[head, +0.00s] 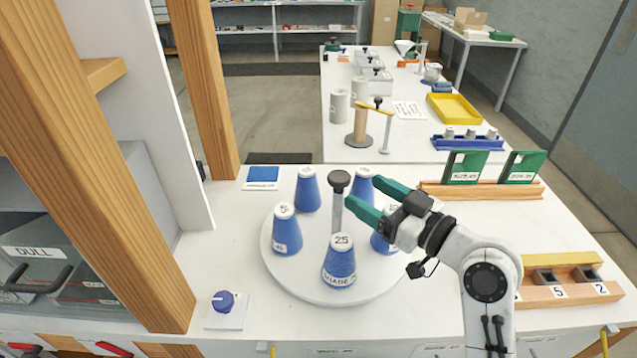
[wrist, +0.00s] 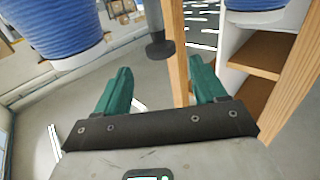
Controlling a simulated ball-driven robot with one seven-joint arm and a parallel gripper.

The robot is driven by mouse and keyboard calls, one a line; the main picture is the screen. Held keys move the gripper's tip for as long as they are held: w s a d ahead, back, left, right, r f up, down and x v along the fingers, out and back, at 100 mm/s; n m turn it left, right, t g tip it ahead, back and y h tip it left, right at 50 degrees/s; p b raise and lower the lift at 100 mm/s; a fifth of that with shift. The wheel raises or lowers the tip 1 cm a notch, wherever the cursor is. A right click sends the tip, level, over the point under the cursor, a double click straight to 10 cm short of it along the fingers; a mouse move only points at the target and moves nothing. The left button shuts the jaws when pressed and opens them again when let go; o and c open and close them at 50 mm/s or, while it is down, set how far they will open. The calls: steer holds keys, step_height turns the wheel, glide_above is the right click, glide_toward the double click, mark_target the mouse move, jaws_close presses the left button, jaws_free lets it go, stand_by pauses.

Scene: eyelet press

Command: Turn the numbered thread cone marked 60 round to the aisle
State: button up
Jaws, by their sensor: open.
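Several blue thread cones stand on a round white turntable (head: 290,275) with a grey, dark-knobbed post (head: 338,200) in its middle. The front cone (head: 340,265) reads 25. The left cone (head: 287,235), back-left cone (head: 307,192), back-right cone (head: 363,183) and right cone (head: 382,243) carry numbers too small to read, so I cannot tell which is 60. My gripper (head: 361,193) is open and empty, its green fingers pointing left towards the post. In the wrist view the post's dark knob (wrist: 160,47) shows ahead between the fingers; two blue cones stand either side.
A blue knob on a white plate (head: 224,302) is at the front left. Wooden posts (head: 95,130) rise on the left. Green cards in a wooden rack (head: 480,188) and a wooden block tray (head: 570,290) lie at right.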

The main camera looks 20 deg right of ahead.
mark_target(331, 172)
steer(key=p+x, duration=0.1)
steer(key=x, duration=0.8)
steer(key=shift+w+a, duration=0.2)
steer(key=shift+w, duration=0.05)
steer(key=shift+c, duration=0.4)
jaws_close()
